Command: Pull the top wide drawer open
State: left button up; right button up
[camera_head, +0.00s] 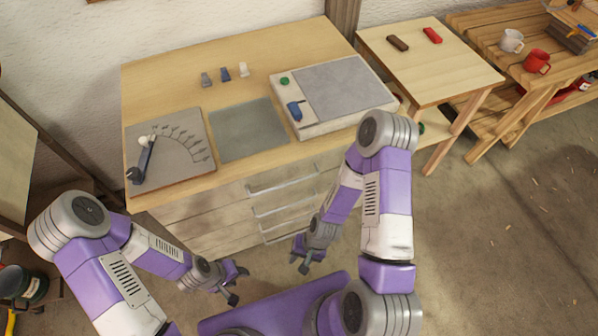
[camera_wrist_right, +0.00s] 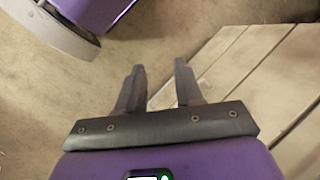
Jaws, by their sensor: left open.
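The wooden cabinet (camera_head: 145,80) has a stack of drawers in its front with grey bar handles. The top wide drawer's handle (camera_head: 283,184) is the uppermost bar, and this drawer looks shut. My left gripper (camera_head: 240,286) is open and empty, low in front of the cabinet and away from the handles. My right gripper (camera_head: 299,263) is low in front of the cabinet, below the handles. In the right wrist view, its fingers (camera_wrist_right: 159,72) are apart with nothing between them. My right arm hides the right end of the cabinet front.
On the cabinet top are a lever board (camera_head: 185,170), a grey mat (camera_head: 248,130), a boxed panel (camera_head: 345,85) and small pegs (camera_head: 225,74). A side table (camera_head: 425,75) stands to the right. Cabinet planks (camera_wrist_right: 255,60) show in the wrist view.

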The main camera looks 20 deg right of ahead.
jog(key=m+g, duration=0.1)
jog(key=m, duration=0.4)
jog(key=m+t+y, duration=0.8)
jog(key=m+t, duration=0.5)
jog(key=m, duration=2.2)
send_near(287, 184)
jog(key=x, duration=0.6)
jog(key=b+x, duration=0.1)
jog(key=x, duration=0.3)
jog(key=shift+w+f, duration=0.1)
jog(key=shift+f, duration=0.15)
grip_shut()
